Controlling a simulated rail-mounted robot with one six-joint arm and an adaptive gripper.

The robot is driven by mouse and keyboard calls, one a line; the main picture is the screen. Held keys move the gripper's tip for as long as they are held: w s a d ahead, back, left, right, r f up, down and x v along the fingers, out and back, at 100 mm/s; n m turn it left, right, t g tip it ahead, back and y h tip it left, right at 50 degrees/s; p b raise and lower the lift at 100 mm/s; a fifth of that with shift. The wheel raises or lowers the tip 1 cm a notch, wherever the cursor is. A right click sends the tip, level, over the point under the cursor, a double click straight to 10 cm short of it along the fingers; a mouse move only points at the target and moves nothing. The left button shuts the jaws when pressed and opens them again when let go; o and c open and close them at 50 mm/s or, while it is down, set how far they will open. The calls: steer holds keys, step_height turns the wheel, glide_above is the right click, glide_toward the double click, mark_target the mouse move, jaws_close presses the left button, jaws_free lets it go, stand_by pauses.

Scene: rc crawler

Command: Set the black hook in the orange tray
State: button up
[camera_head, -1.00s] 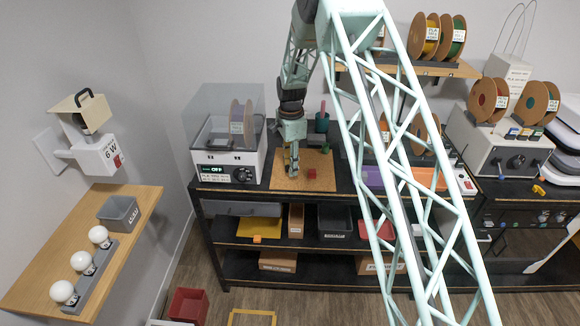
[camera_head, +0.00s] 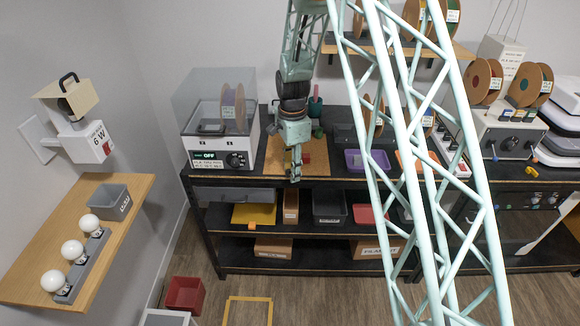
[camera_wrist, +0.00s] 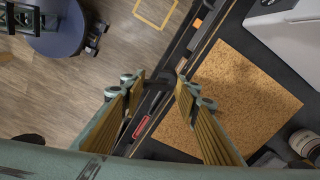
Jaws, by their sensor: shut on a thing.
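My gripper (camera_head: 294,177) points down at the front edge of the black bench, just in front of the cork mat. In the wrist view its fingers (camera_wrist: 158,86) are closed on a small dark piece, the black hook (camera_wrist: 160,78), which is hard to separate from the dark bench edge behind it. In the head view the hook is too small to make out. The orange tray (camera_head: 405,160) lies on the bench to the right, beside a purple tray (camera_head: 354,161), and is partly hidden behind my arm.
The cork mat (camera_wrist: 240,90) has a red block (camera_head: 307,158) on it. A printer with a clear cover (camera_head: 218,150) stands left of the mat. A shelf with filament spools (camera_head: 430,40) hangs above the bench on the right. Bins and boxes fill the shelves below.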

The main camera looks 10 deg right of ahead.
steer(key=shift+s, duration=0.45)
stand_by(0.6)
steer(key=s+f+n+b, duration=0.3)
steer(key=f+n+b, duration=0.3)
steer(key=f+n, duration=0.1)
steer(key=s+f+n+b, duration=0.3)
steer(key=f+n+b, duration=0.3)
steer(key=f+n, duration=0.2)
steer(key=shift+s+f+n, duration=0.2)
steer(key=shift+s+n, duration=0.05)
steer(key=shift+n, duration=0.65)
steer(key=shift+d, duration=0.1)
